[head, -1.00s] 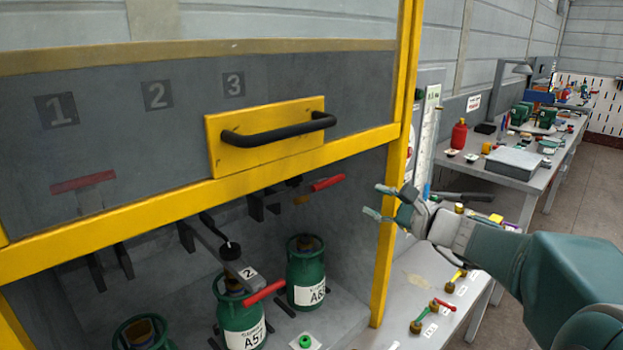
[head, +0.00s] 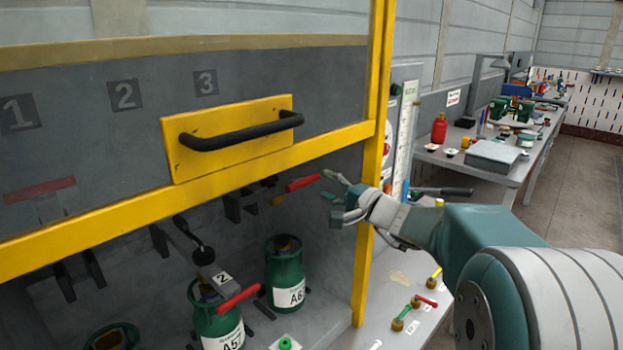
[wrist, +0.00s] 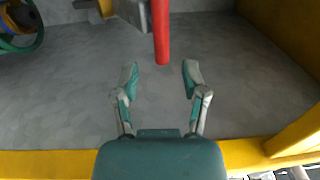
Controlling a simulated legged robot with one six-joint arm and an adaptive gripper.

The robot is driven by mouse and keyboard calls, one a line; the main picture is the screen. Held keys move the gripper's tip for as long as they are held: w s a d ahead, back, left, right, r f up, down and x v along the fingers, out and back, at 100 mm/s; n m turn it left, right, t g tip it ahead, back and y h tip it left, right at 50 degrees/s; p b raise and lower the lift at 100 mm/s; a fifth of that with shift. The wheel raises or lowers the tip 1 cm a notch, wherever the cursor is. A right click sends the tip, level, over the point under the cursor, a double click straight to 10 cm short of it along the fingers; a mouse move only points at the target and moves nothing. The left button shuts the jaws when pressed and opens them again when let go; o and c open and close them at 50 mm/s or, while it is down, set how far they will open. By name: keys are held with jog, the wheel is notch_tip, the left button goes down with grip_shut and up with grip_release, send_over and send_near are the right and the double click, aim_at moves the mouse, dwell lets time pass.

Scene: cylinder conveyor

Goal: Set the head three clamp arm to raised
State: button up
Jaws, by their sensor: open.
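The head three clamp arm shows as a red handle (head: 303,183) under the number 3 side of the hood, above the right green cylinder (head: 285,270). It points out towards the opening; its inner end is partly hidden. My gripper (head: 331,188) is open and empty at the hood's right post, just right of the handle's tip. In the wrist view the red handle (wrist: 161,35) hangs down from the top centre, its end ahead of and between my open fingers (wrist: 160,78), apparently not touching them.
The yellow-framed shield (head: 245,75) with a black handle (head: 240,132) is above the opening. The head two red handle (head: 238,297) sits low beside the middle cylinder (head: 212,318). The yellow right post (head: 372,160) stands close to my arm. A bench (head: 480,165) is farther right.

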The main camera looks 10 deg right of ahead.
aim_at(314, 178)
jog(key=x, duration=0.5)
jog(key=shift+d, duration=0.1)
grip_shut()
